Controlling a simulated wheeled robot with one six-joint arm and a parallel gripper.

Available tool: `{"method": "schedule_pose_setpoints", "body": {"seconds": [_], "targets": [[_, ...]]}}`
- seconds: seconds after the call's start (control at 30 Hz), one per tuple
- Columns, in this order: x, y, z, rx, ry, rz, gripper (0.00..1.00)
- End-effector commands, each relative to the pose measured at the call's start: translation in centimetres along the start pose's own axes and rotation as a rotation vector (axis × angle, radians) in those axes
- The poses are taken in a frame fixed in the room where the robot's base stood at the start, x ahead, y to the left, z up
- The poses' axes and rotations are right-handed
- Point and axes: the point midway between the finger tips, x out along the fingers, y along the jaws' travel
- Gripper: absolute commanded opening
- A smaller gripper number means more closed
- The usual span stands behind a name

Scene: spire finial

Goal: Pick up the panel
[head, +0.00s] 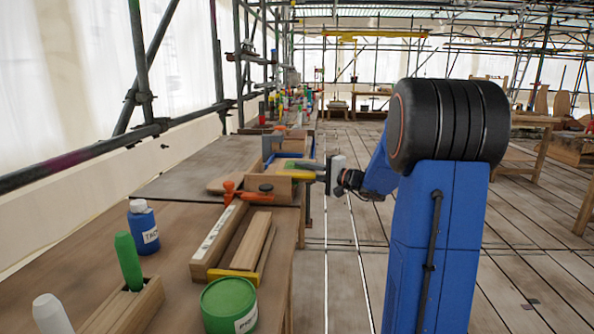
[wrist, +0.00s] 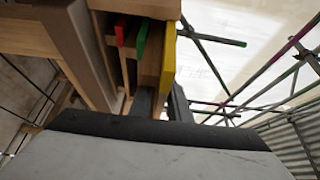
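Thin coloured panels stand in a wooden holder in the wrist view: a red one (wrist: 120,31), a green one (wrist: 141,38) and a yellow one (wrist: 168,62). The task does not say which is the panel. In the head view the yellow panel (head: 297,174) shows at the bench's right edge, below my gripper. My gripper (head: 306,166) reaches left over the bench edge. In the wrist view its dark fingers (wrist: 161,104) are apart, near the yellow panel's near end. I see no clear grip on it; contact is hard to tell.
A wooden block with an orange clamp (head: 250,194) stands just nearer on the bench. A green tin (head: 229,306), a blue bottle (head: 143,227) and wooden strips (head: 251,240) lie closer. Scaffold poles (head: 140,60) line the left.

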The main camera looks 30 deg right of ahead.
Motion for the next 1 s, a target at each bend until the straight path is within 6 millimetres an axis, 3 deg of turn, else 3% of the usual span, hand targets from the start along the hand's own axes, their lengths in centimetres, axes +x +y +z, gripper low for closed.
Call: {"method": "schedule_pose_setpoints", "body": {"seconds": [0.27,0.37,0.73,0.87,1.0], "targets": [[0.8,0.0,0.0,0.000,0.001,0.000,0.16],[0.8,0.0,0.0,0.000,0.001,0.000,0.00],[0.7,-0.2,0.0,-0.001,0.000,0.000,0.00],[0.7,-1.3,0.0,-0.003,0.000,-0.001,0.00],[0.7,-3.8,0.0,-0.004,0.000,-0.003,0.00]]}}
